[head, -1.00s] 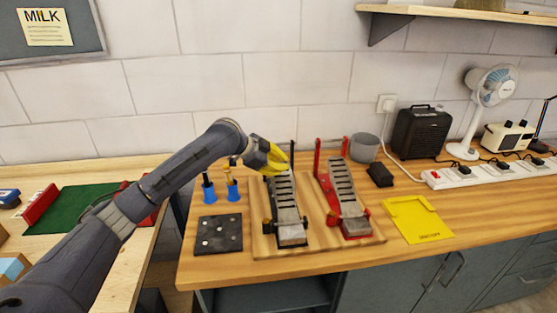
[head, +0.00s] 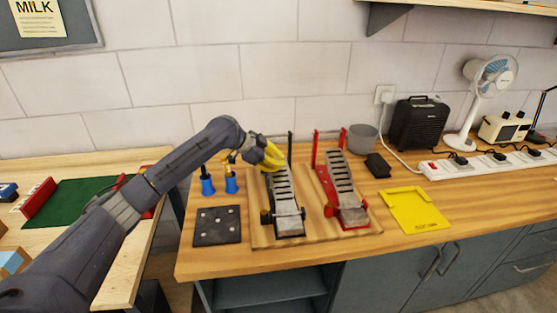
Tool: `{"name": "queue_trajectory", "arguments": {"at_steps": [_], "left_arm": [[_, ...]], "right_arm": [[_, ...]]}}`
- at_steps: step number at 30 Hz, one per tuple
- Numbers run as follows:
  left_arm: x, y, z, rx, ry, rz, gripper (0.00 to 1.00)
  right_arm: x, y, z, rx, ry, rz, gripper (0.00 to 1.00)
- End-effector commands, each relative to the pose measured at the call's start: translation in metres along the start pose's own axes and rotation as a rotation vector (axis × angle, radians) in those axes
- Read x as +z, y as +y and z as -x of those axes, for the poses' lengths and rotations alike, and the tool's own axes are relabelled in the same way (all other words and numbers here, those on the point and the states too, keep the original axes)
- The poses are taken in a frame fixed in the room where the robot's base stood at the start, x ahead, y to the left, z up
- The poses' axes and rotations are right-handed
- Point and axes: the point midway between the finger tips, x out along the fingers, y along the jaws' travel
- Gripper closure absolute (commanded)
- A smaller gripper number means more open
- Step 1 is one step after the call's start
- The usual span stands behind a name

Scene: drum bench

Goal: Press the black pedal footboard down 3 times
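The black pedal (head: 281,200) stands on a wooden board, with its slotted grey footboard (head: 279,182) sloping up toward the wall. My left gripper (head: 274,158), with yellow fingers, is at the upper far end of this footboard, pointing right and down. The fingers overlap the top of the footboard in the picture; I cannot tell whether they touch it. The fingers look close together, but their gap is not clear. My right gripper is not in view.
A red pedal (head: 342,190) stands just right of the black one. Blue-handled tools (head: 208,185) and a dark square plate (head: 217,226) are to the left. A grey cup (head: 362,138), a black block (head: 378,165) and a yellow tray (head: 414,210) are to the right.

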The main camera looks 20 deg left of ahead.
Motion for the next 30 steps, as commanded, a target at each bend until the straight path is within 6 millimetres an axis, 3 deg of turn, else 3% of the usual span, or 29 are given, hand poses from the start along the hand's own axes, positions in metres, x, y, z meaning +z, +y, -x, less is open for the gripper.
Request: {"name": "queue_trajectory", "arguments": {"at_steps": [4, 17, 26, 30], "left_arm": [[0.012, -0.001, -0.011, 0.001, -0.003, 0.001, 1.0], [0.011, -0.002, -0.009, -0.001, -0.003, -0.001, 1.0], [-0.018, -0.007, 0.019, -0.003, -0.001, -0.005, 1.0], [-0.016, -0.009, 0.046, -0.003, -0.004, -0.003, 1.0]], "right_arm": [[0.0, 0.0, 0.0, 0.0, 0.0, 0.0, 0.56], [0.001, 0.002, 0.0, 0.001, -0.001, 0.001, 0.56], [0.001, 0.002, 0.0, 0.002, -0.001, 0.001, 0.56], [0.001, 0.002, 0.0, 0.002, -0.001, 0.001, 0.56]]}}
